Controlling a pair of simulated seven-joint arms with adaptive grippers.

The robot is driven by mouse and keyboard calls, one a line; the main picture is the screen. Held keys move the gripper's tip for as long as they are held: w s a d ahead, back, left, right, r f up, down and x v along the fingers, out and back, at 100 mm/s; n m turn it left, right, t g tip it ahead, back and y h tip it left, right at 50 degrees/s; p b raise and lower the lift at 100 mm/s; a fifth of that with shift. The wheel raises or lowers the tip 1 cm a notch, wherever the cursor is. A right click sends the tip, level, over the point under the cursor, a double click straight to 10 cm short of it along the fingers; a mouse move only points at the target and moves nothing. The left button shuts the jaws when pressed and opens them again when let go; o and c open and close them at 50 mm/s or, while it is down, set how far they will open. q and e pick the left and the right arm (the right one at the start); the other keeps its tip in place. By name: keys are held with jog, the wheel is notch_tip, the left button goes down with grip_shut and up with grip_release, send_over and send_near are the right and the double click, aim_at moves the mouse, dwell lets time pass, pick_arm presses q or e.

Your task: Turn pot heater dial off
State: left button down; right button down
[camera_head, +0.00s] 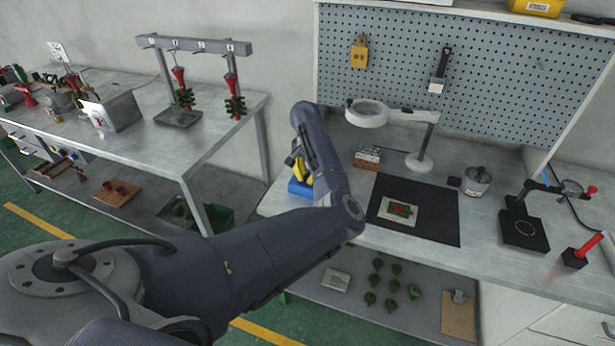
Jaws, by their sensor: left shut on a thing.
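A silver pot (476,181) with a dark knob on its lid stands on the right workbench, right of the magnifier lamp. My left arm reaches in from the left and bends up over the workbench's left end. My left gripper (299,157) is there, largely hidden by the arm, well left of the pot. It is shut on a yellow thing (303,172), whose shape is partly covered, above a blue block (299,188). My right gripper is not in view.
A magnifier lamp (420,160) stands between my left arm and the pot. A black mat (440,222) with a card and green-red piece lies in front. A black stand (523,230) and a red-handled tool (578,254) are at right. Another bench (150,148) is at left.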

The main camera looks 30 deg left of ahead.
aim_at(307, 176)
pick_arm(q)
jog(key=shift+n, duration=0.9)
jog(key=c, duration=1.4)
grip_release()
jog(key=shift+r, duration=6)
